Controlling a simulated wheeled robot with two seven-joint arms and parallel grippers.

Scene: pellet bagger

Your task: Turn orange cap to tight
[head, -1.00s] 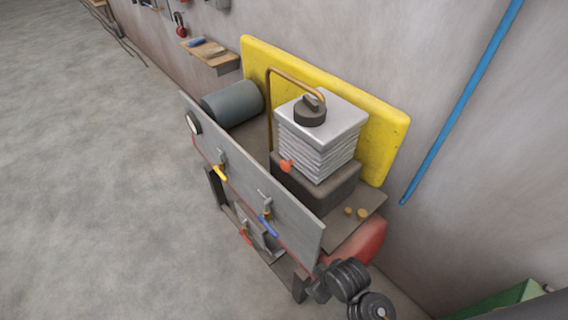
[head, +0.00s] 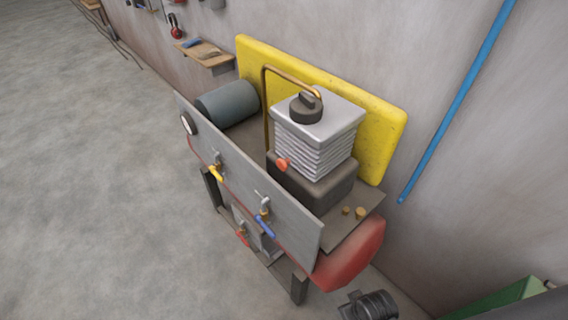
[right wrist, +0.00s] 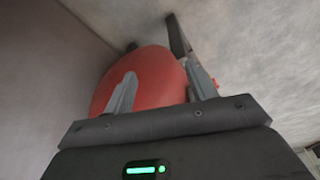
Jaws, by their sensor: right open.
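The orange cap (head: 282,163) is a small round knob on the near side of the dark block below the white ribbed stack in the head view. How tight it sits cannot be told. My right gripper (right wrist: 163,85) is open and empty in the right wrist view, with its two grey fingers apart in front of a red rounded tank (right wrist: 150,75). A small orange-red bit (right wrist: 216,84) shows beside its right finger; I cannot tell what it is. My left gripper is not in view.
The machine's grey front panel (head: 245,180) carries yellow, blue and red valve handles and a gauge. The red tank (head: 350,255) hangs at its right end. Two small brass pieces (head: 360,212) lie on its deck. A yellow board (head: 380,135) stands behind. Open floor (head: 90,200) lies left.

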